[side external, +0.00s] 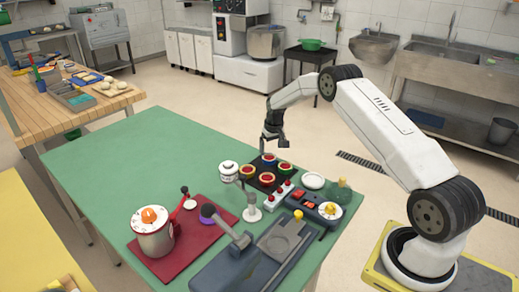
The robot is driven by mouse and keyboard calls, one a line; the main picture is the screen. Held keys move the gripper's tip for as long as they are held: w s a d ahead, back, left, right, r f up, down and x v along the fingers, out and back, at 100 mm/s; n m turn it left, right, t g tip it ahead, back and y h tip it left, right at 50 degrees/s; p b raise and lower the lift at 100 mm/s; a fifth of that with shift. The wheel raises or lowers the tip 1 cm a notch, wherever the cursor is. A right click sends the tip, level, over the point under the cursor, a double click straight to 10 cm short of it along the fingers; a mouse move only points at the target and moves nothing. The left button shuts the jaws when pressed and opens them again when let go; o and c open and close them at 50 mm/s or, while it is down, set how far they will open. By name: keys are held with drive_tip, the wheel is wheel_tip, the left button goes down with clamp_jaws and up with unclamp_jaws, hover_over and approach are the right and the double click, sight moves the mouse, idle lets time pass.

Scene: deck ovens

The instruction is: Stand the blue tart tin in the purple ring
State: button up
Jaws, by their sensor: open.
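The tart tins have red insides and stand on a black tray (257,188). The one at the back, with a blue rim, looks like the blue tart tin (269,159). My gripper (273,147) is open and points down above the back of the tray, close to that tin. I cannot tell whether it touches the tin. A purple round piece (207,220) lies at the right edge of the red mat, and looks like the purple ring.
A white jar (229,170), a white stand (252,213), red-knobbed switches (280,195) and a grey-blue machine (245,265) crowd the middle. The green tabletop's (130,160) back left is clear.

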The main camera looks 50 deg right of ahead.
sight(269, 155)
drive_tip(key=shift+w+d+f, duration=0.1)
drive_tip(key=shift+w+f, duration=0.05)
drive_tip(key=shift+f, duration=0.7)
drive_tip(key=shift+w+f, duration=0.2)
drive_tip(key=shift+f, duration=0.65)
drive_tip(key=shift+w+d+f, duration=0.1)
drive_tip(key=shift+w+f, duration=0.05)
drive_tip(key=shift+f, duration=0.7)
drive_tip(key=c, duration=1.2)
drive_tip(key=shift+c, duration=0.2)
drive_tip(key=shift+r, duration=0.15)
